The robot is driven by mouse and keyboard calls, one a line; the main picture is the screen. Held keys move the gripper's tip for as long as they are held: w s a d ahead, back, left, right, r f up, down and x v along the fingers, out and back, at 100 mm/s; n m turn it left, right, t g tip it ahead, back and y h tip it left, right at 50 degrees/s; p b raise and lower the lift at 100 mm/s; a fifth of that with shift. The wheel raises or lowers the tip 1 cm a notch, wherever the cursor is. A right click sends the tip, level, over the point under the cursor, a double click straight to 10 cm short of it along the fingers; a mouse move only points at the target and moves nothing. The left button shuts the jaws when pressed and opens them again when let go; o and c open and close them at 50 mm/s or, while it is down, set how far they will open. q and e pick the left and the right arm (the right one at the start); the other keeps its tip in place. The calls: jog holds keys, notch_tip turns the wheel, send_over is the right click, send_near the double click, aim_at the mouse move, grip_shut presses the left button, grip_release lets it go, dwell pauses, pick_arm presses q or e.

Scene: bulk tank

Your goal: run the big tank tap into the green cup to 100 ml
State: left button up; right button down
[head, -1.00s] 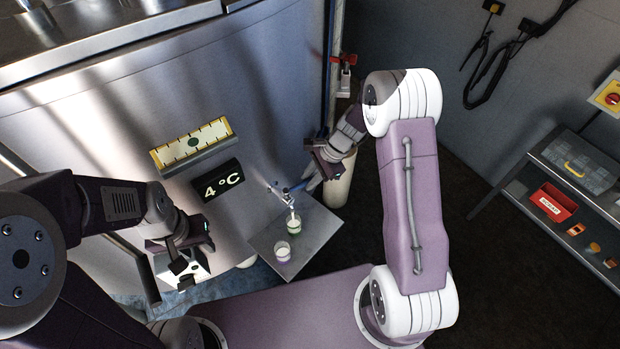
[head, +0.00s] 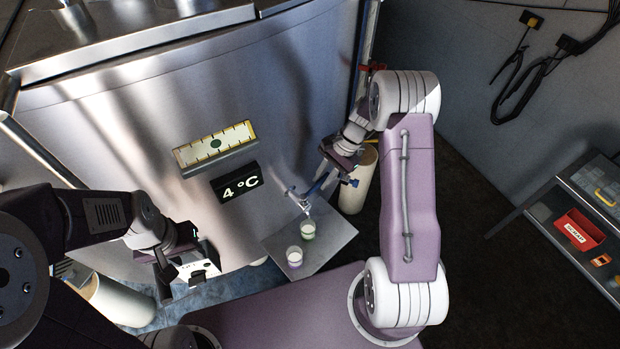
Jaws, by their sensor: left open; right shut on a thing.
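The big tank tap (head: 297,196) sticks out low on the front of the steel tank (head: 290,110). Its blue lever (head: 318,186) reaches toward my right gripper (head: 327,177), which is shut on it. The green cup (head: 308,231) stands upright under the spout, with white liquid in it. A thin pale stream seems to show between spout and cup. I cannot read the level. My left gripper (head: 188,275) is open, left of the cups and away from them; a pale marked piece shows by its fingers.
A second, purplish cup (head: 294,257) with white contents stands on the same grey shelf (head: 335,236), nearer me. A 4 °C display (head: 237,186) and a yellow-edged gauge (head: 215,146) are on the tank. A side bench with a red box (head: 579,231) is at right.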

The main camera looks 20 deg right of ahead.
jog(key=c, duration=1.3)
grip_release()
jog(key=b+v, duration=0.2)
jog(key=v, duration=0.7)
